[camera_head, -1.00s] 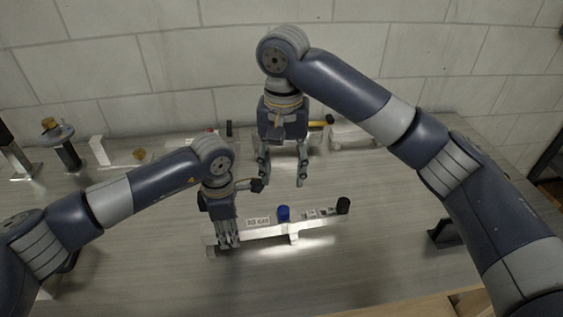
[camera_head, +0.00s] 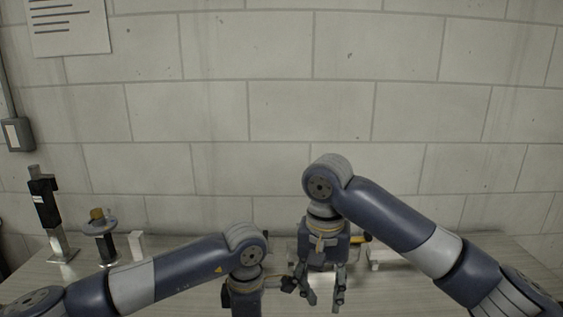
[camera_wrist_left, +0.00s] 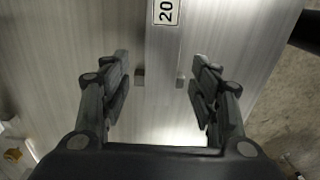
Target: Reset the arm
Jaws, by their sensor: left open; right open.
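My right arm comes in from the right in the head view, and its gripper (camera_head: 322,292) hangs down, open and empty, in front of the back wall. My left arm comes in from the left. Its fingers are cut off by the bottom edge of the head view. The left wrist view shows my left gripper (camera_wrist_left: 160,100) open, its fingers apart on either side of a light metal bar (camera_wrist_left: 164,45) with a "20" label. Nothing is clamped between the fingers.
A light worktable (camera_head: 380,290) runs along a grey block wall (camera_head: 310,110). At its back left stand a dark post (camera_head: 46,205), a dark fixture with a brown knob (camera_head: 99,225) and a small white bracket (camera_head: 136,245). A wall box (camera_head: 17,134) hangs at far left.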

